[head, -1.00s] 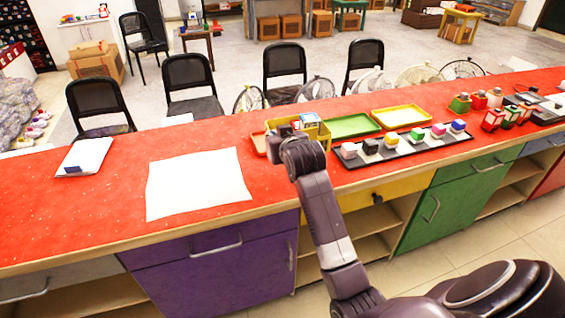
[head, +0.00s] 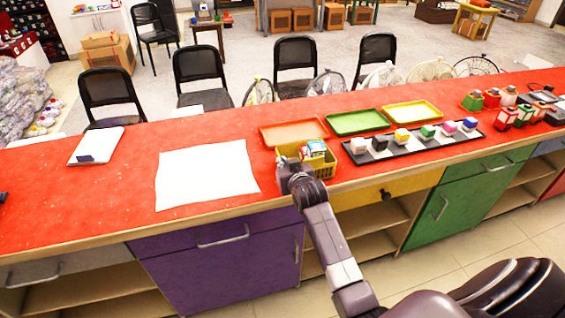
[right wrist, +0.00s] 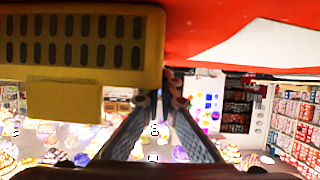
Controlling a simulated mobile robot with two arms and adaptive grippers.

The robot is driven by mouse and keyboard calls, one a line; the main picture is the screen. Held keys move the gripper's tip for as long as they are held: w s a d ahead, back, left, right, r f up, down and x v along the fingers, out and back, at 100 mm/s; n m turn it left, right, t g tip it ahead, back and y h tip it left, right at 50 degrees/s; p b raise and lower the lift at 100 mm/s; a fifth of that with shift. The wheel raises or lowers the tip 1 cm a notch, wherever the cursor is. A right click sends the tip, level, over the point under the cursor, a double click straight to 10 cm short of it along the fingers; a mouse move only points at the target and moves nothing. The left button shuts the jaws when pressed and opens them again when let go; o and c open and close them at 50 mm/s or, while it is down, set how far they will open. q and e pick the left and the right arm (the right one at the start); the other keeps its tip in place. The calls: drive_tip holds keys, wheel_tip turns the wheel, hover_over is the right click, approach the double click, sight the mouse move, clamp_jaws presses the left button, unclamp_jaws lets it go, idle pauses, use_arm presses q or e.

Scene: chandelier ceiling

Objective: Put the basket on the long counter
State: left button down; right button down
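The yellow basket (head: 322,172), holding several small packages, is over the long red-topped counter (head: 110,212), near its front edge and in front of the orange tray. It looks low, at or just above the top; contact is hard to tell. My right gripper (head: 287,176) is at the basket's left near corner. In the right wrist view the slotted basket wall (right wrist: 70,62) fills the upper left, and my right gripper (right wrist: 163,92) has its fingertips close together at the basket's side edge, shut on it. My left gripper is not in view.
An orange tray (head: 294,131), a green tray (head: 357,122) and a yellow tray (head: 413,114) lie behind. A dark board (head: 467,140) with coloured blocks is to the right. A white sheet (head: 205,174) lies left of the basket.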

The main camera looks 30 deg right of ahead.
drive_tip(key=c, duration=2.2)
unclamp_jaws()
drive_tip(key=shift+o, duration=0.2)
drive_tip(key=v, duration=1.2)
drive_tip(key=s+a+f+n+g+y, duration=0.1)
drive_tip(key=a+f+g, duration=0.15)
drive_tip(key=f, duration=0.75)
drive_tip(key=s+a+f+n+g+y, duration=0.1)
drive_tip(key=s+a+f, duration=0.15)
drive_tip(key=f, duration=0.75)
drive_tip(key=s+a+f+n+g+y, duration=0.1)
drive_tip(key=s+a+f, duration=0.1)
drive_tip(key=s+f, duration=0.5)
drive_tip(key=s+a+f+g, duration=0.2)
drive_tip(key=s+a+f, duration=0.15)
drive_tip(key=f, duration=0.75)
drive_tip(key=s+f+g, duration=0.1)
drive_tip(key=s+f, duration=0.5)
drive_tip(key=s, duration=0.5)
drive_tip(key=s+f+n+g, duration=0.1)
drive_tip(key=s+f, duration=0.5)
drive_tip(key=s, duration=0.6)
drive_tip(key=s+f+n+g, duration=0.1)
drive_tip(key=s+f+g, duration=0.2)
drive_tip(key=s, duration=0.9)
wheel_tip(320, 180, down, 3)
drive_tip(key=shift+f, duration=0.15)
